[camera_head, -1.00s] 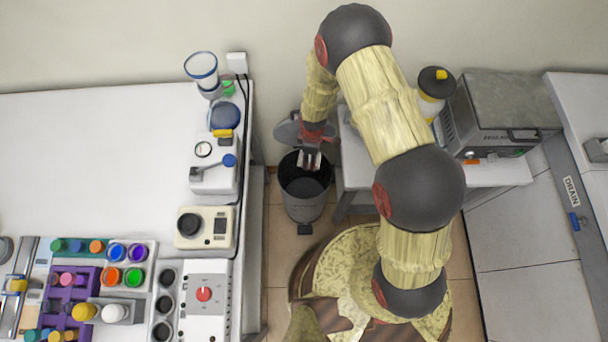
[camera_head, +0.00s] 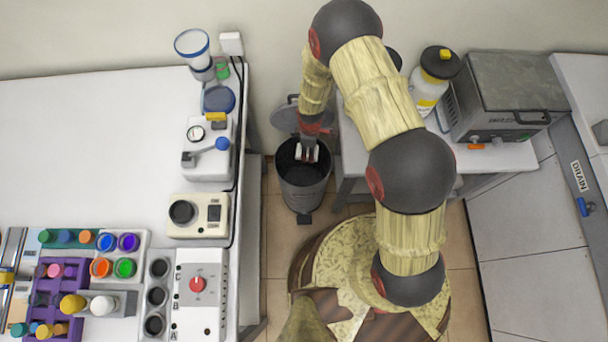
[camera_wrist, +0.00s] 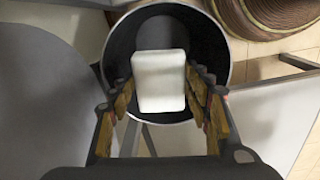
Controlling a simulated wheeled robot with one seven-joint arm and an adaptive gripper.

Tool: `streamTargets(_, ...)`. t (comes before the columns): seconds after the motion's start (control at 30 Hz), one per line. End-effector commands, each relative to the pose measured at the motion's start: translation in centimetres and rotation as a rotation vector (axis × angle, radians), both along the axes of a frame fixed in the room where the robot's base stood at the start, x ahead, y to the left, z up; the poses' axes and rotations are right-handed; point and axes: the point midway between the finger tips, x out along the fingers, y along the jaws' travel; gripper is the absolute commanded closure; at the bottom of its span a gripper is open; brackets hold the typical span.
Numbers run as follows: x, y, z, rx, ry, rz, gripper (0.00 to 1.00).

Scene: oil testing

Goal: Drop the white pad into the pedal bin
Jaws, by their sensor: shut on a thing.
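The white pad (camera_wrist: 160,82) shows between my gripper's fingers in the wrist view, pale and roughly rectangular. My gripper (camera_wrist: 163,108) is shut on it, with a finger at each side. In the head view my gripper (camera_head: 306,154) points down at the mouth of the pedal bin. The pedal bin (camera_head: 304,192) is a dark grey cylinder on the floor, with its round lid (camera_head: 287,120) raised at the back. In the wrist view the pad is in front of the bin's dark opening (camera_wrist: 205,55). I cannot tell its exact height against the rim.
A white bench (camera_head: 90,140) with instruments and coloured caps stands left of the bin. A small white table (camera_head: 385,160) stands close on the right, with a yellow-labelled bottle (camera_head: 432,82) and a grey oven (camera_head: 505,95). The bin sits in a narrow tiled gap.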

Motion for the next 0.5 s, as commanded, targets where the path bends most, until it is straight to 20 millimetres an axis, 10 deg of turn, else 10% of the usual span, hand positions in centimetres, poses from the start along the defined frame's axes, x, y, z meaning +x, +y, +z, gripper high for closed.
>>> streamTargets(0.1,0.02,0.01,0.08,0.000,0.000,0.000,0.75)
streamTargets(0.13,0.01,0.01,0.08,0.000,0.000,0.000,0.49)
streamTargets(0.5,-0.01,0.00,0.06,0.000,0.000,0.000,0.30)
